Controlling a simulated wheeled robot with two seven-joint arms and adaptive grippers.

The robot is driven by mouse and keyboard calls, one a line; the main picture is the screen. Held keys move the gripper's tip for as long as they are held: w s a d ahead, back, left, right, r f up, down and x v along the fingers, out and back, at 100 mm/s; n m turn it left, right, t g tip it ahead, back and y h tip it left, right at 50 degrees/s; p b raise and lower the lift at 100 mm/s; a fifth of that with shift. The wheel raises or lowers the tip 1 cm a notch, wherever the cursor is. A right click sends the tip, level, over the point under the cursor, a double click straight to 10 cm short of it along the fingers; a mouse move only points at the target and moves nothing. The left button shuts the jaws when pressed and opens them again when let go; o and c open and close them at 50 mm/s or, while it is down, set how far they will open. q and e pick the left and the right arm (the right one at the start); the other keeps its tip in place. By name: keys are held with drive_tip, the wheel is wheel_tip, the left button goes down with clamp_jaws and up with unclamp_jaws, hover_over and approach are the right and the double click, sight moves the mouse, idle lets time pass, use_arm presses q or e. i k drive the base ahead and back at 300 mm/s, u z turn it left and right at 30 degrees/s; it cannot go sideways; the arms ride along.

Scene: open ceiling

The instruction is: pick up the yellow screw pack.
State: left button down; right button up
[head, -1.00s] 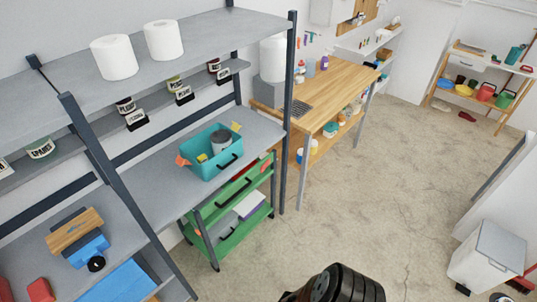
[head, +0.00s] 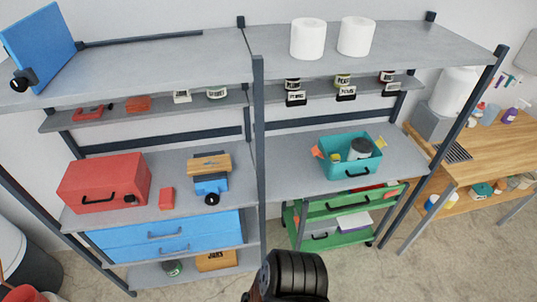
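I cannot make out a yellow screw pack for certain. A teal tool box (head: 338,169) stands on the middle shelf of the right-hand rack. Inside it are a grey can (head: 360,148) and a small yellow item (head: 336,157), too small to identify. Another small yellow item (head: 381,142) shows at its right end, and an orange one (head: 317,152) at its left end. A dark ridged part of mine shows at the bottom edge. Neither gripper can be made out in the head view.
A red toolbox (head: 103,185) and a blue tool with a wooden block (head: 211,164) stand on the left rack's middle shelf. Below are blue drawers (head: 130,240) and a green cart (head: 352,204). A wooden workbench (head: 500,145) stands at right. The front floor looks clear.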

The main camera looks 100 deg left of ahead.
sight(336, 159)
drive_tip(key=u, duration=2.15)
